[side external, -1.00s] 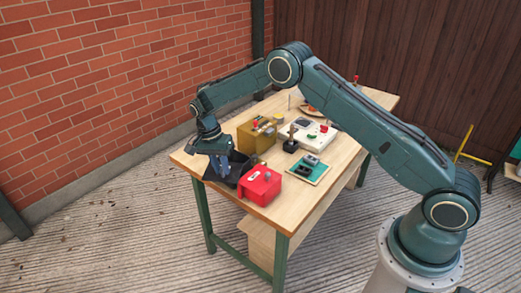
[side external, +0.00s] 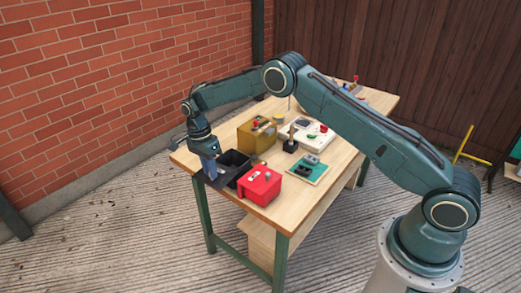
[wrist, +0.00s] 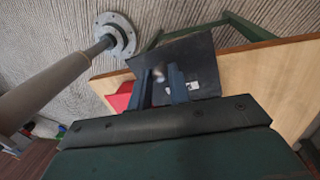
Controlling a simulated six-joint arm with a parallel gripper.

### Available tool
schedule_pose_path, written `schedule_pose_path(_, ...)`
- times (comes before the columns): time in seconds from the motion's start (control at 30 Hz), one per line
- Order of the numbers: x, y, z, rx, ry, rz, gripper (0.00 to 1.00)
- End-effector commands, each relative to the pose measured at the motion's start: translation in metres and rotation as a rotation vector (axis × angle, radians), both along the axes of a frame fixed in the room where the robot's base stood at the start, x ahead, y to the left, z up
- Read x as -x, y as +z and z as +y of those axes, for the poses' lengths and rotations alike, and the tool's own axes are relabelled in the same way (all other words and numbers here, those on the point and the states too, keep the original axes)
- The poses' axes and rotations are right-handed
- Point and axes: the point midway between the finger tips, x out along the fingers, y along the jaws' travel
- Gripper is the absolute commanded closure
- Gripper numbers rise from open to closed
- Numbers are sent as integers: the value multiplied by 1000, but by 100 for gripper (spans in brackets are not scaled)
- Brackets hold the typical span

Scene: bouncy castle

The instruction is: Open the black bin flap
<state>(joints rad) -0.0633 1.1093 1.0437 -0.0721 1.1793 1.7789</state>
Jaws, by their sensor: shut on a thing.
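The black bin (side external: 236,162) stands at the near left corner of the table, and its dark inside shows in the side view. Its black flap (side external: 218,183) is swung out from the bin to the left, over the table's edge. It shows as a dark panel (wrist: 200,58) in the wrist view. My gripper (side external: 211,175) points down at the flap, left of the bin's opening. In the wrist view its blue fingers (wrist: 162,78) are at the panel, shut on the flap. The exact contact is hard to see.
A red box (side external: 260,184) stands close to the bin's right. A brass-coloured box (side external: 256,138), a white panel (side external: 310,134) and a green board (side external: 306,170) stand farther back. A brick wall (side external: 110,75) rises behind the table's left side.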

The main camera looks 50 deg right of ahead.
Motion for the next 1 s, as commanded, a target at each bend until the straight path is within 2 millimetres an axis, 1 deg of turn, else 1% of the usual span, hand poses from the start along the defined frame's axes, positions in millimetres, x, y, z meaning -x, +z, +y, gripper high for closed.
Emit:
schedule_pose_path(0.2, 0, 1, 0, 0, 1, -2, 100)
schedule_pose_path(0.23, 0, 1, 0, 0, 1, -2, 79)
schedule_pose_path(0.33, 0, 1, 0, 0, 1, -2, 59)
schedule_pose_path(0.63, 0, 0, 0, 0, 1, -1, 59)
schedule_pose_path(0.77, -1, 3, 0, 0, 1, -2, 59)
schedule_pose_path(0.87, -2, 9, 0, 0, 1, -2, 59)
schedule_pose_path(1.0, -5, 23, -1, 0, 1, -4, 59)
